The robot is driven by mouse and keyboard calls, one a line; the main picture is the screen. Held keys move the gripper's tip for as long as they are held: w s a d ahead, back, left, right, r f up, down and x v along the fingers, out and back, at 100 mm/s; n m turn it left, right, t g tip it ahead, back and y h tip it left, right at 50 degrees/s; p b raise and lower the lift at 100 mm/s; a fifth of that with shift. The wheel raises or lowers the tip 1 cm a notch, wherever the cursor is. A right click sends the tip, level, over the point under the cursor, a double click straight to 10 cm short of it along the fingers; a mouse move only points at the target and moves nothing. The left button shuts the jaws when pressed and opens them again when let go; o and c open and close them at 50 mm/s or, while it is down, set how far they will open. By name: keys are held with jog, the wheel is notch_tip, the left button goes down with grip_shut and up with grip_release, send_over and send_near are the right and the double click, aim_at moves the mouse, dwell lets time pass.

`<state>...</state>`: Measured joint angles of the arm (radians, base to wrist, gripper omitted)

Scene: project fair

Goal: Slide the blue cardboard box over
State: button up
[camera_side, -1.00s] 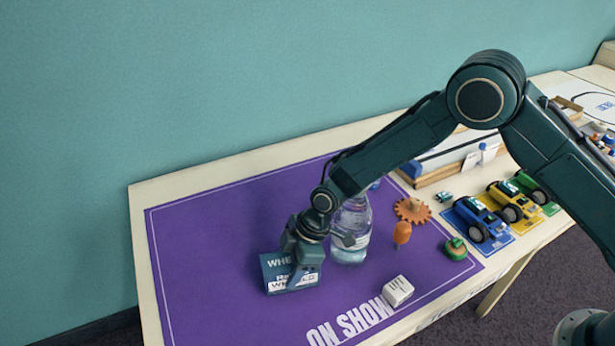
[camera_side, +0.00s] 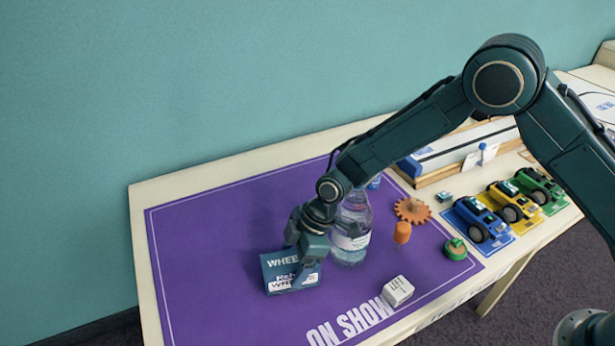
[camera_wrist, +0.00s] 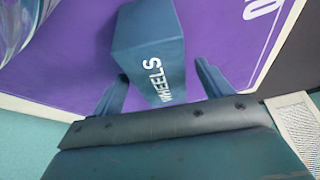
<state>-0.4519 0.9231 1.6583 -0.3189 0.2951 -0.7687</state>
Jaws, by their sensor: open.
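The blue cardboard box (camera_side: 278,266), lettered "WHEELS", stands on the purple mat (camera_side: 205,250). My gripper (camera_side: 308,270) is open at the box's right side in the side view and hides part of it. In the wrist view, the box (camera_wrist: 148,45) lies between the two spread fingers of my gripper (camera_wrist: 161,72). I cannot tell whether either finger touches it.
A clear bottle (camera_side: 350,240) stands close to the right of my gripper. A white block (camera_side: 397,291), an orange-topped peg (camera_side: 402,233), a brown gear (camera_side: 412,210) and a green knob (camera_side: 456,249) are farther right. The mat's left part is clear.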

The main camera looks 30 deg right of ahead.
jog(key=w+v, duration=0.1)
jog(key=v, duration=1)
jog(key=shift+s, duration=0.5)
jog(key=shift+r, duration=0.1)
jog(key=s+d+r+m+t+h, duration=0.1)
jog(key=s+d+r+m, duration=0.3)
jog(key=d+r, duration=0.45)
jog(key=s+d+r+m+t+h, duration=0.1)
jog(key=s+d+r+m+t, duration=0.2)
jog(key=d+r, duration=0.55)
jog(key=s+d+r+m+h, duration=0.1)
jog(key=s+d+m, duration=0.3)
jog(key=s, duration=0.6)
jog(key=s+d+r+m+h, duration=0.1)
jog(key=s+d+r+m, duration=0.2)
jog(key=s+d, duration=0.3)
jog(key=s+m, duration=0.1)
jog(key=s, duration=0.3)
jog(key=shift+r+m+t, duration=0.2)
jog(key=shift+m+t, duration=0.1)
